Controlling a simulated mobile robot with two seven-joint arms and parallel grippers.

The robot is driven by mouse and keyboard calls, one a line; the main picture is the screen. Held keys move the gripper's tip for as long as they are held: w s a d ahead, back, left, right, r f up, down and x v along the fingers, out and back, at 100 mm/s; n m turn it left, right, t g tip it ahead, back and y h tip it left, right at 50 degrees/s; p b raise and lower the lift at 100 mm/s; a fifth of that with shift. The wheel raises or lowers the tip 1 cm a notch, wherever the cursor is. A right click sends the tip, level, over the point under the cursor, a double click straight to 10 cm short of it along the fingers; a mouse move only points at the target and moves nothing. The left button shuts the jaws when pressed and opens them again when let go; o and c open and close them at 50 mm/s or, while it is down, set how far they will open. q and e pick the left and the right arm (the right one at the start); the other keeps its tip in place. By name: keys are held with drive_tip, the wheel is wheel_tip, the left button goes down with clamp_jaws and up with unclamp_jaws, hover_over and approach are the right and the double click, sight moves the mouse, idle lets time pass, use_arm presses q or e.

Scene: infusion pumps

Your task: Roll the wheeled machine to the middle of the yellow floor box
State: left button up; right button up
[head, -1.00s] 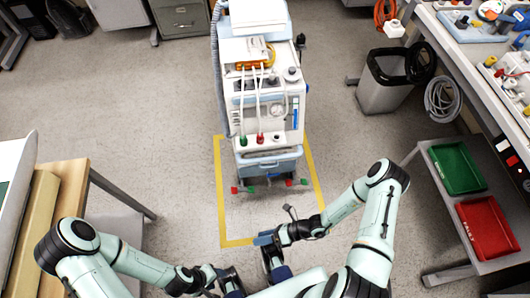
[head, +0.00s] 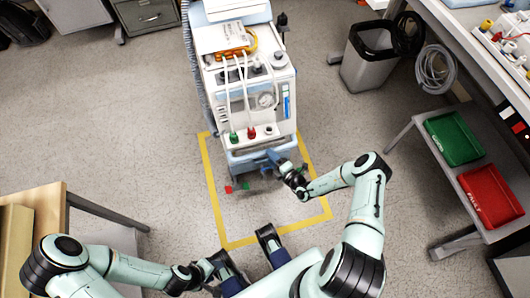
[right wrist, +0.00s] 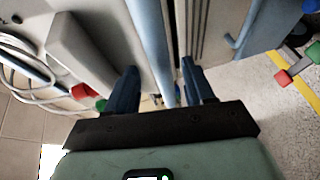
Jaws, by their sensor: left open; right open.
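My right gripper (head: 271,158) is at the front handle, open. In the right wrist view, its two blue fingers (right wrist: 160,80) are apart, with the light blue handle bar (right wrist: 152,40) between them. My left gripper (head: 210,266) is open and low near my base, away from the machine, partly hard to make out.
A grey bin (head: 368,65) stands right of the machine. A bench shelf with a green tray (head: 455,137) and a red tray (head: 490,195) is at the right. A wooden table (head: 35,210) is at the left. The front of the floor box is clear.

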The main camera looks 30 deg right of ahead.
use_arm(q)
drive_tip(key=shift+w+f+b, duration=0.2)
drive_tip(key=shift+f+b, duration=0.1)
drive_tip(key=shift+f, duration=0.05)
use_arm(e)
drive_tip(key=shift+x, duration=2.15)
